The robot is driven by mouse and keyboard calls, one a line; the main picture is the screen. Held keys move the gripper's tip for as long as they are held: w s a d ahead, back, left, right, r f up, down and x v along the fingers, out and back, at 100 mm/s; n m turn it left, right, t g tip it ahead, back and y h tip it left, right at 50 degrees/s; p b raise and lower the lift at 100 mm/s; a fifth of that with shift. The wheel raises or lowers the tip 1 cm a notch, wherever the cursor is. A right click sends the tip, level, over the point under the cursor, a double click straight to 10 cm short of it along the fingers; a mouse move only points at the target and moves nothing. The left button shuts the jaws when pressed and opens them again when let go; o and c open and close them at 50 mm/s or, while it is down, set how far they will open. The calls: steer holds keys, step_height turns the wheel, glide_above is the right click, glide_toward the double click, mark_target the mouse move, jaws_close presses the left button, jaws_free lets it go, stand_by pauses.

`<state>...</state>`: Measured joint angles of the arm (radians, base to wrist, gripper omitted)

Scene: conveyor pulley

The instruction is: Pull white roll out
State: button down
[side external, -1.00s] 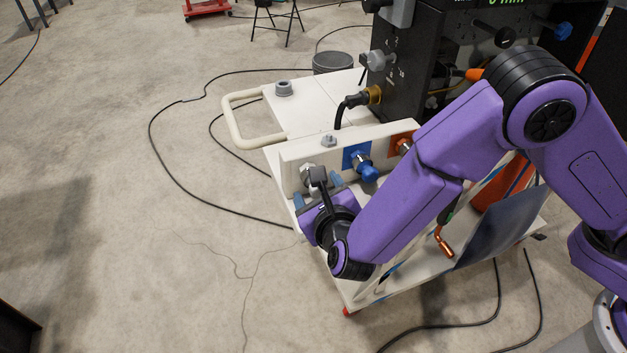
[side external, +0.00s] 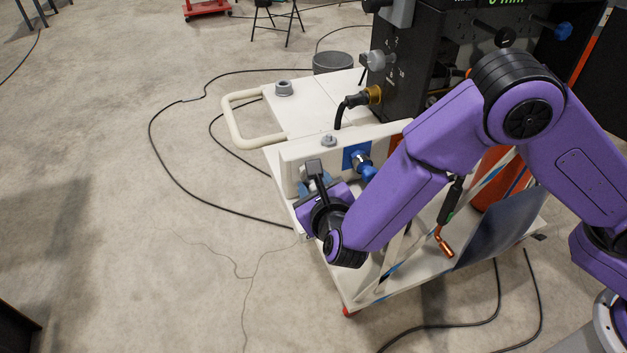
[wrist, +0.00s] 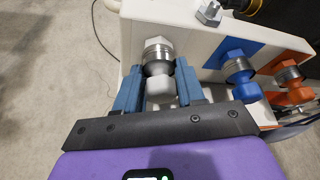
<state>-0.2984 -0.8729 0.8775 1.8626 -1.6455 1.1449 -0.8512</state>
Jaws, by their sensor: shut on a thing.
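The white roll (wrist: 161,88) sits on the white panel at its left end, in the wrist view, with a metal collar behind its white knob. My gripper (wrist: 158,82) has its two blue fingers on either side of the white roll and is shut on it. In the side external view my gripper (side external: 317,187) is against the panel's left part, and my wrist hides the white roll there.
A blue roll (wrist: 240,78) and an orange roll (wrist: 290,80) stand to the right on the same white panel (side external: 296,152). A grey bolt (wrist: 209,13) is on the panel's top. The cart's handle (side external: 231,118) sticks out left. Cables lie on the floor.

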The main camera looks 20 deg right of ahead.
steer(key=shift+s, duration=0.7)
stand_by(0.5)
steer(key=shift+s, duration=2.75)
